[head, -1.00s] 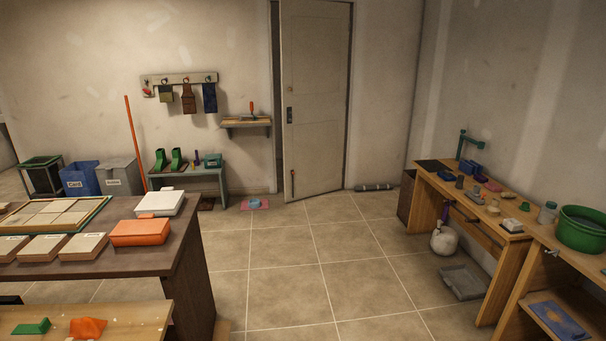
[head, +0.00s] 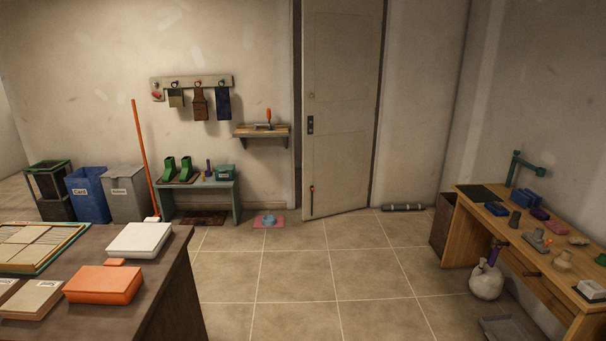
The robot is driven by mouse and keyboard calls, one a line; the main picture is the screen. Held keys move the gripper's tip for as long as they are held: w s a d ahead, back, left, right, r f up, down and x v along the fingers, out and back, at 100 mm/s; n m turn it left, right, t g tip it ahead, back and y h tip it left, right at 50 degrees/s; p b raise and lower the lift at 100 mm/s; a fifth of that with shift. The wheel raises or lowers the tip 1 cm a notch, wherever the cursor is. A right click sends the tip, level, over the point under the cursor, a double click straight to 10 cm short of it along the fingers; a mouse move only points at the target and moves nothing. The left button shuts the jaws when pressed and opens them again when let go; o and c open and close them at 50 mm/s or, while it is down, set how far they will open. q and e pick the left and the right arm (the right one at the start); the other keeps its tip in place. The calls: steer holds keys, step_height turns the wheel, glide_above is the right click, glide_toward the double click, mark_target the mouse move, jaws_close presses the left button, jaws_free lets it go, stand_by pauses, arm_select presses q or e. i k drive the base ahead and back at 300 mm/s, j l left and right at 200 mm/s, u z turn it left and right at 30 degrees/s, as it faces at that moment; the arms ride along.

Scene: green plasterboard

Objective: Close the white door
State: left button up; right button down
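The white door (head: 342,115) stands ajar in the back wall in the head view. Its left edge, with a dark handle plate (head: 310,124), is swung out toward me, and a dark gap shows between it and the frame on the left. Its right edge is at the hinge side. Neither of my grippers is in view.
The tiled floor (head: 305,285) in front of the door is clear. A dark table (head: 172,290) with boxes stands at the left, a wooden workbench (head: 470,235) at the right. A pink mat (head: 281,222) and a dark roll (head: 403,207) lie near the door.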

mark_target(342, 39)
steer(key=i, duration=3)
steer(key=i+j+z, duration=0.1)
steer(key=i, duration=0.5)
steer(key=i+j, duration=0.1)
steer(key=i, duration=0.5)
steer(key=i+z, duration=0.15)
steer(key=i, duration=0.45)
steer(key=j, duration=0.1)
